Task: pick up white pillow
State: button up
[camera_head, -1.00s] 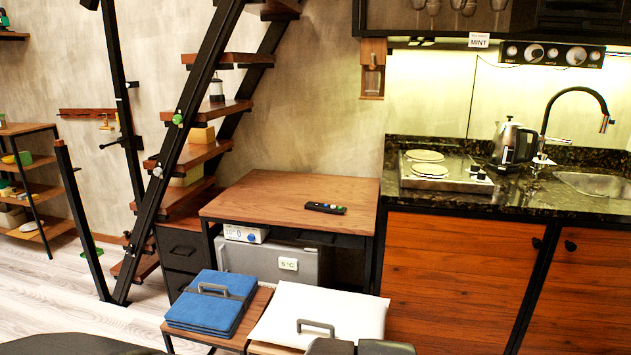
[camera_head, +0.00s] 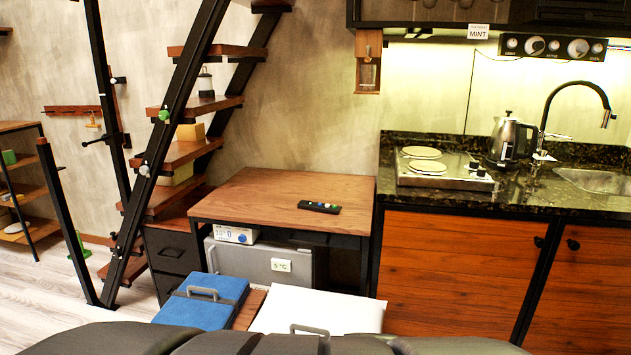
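The white pillow (camera_head: 322,311) lies flat on a low wooden stand at the bottom centre, with a grey handle (camera_head: 309,329) on its near side. Its near edge is partly hidden behind dark parts of my own body along the bottom of the picture. A blue folded item (camera_head: 205,300) with a similar grey handle lies to its left. My gripper's fingers cannot be made out in this view.
A wooden table (camera_head: 255,187) with a remote (camera_head: 318,207) stands behind the pillow, a small grey fridge (camera_head: 258,262) under it. Kitchen cabinets (camera_head: 450,275) stand right, open stairs (camera_head: 170,160) left. Pale floor (camera_head: 45,290) is clear at lower left.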

aim_at(286, 309)
jog(key=l, duration=0.3)
jog(key=k+l+u, duration=0.1)
jog(key=i+l+u, duration=0.15)
jog(key=u, duration=0.25)
jog(key=i+l+u, duration=0.3)
jog(key=u, duration=0.15)
jog(key=i+l+u, duration=0.2)
jog(key=l+u, duration=0.2)
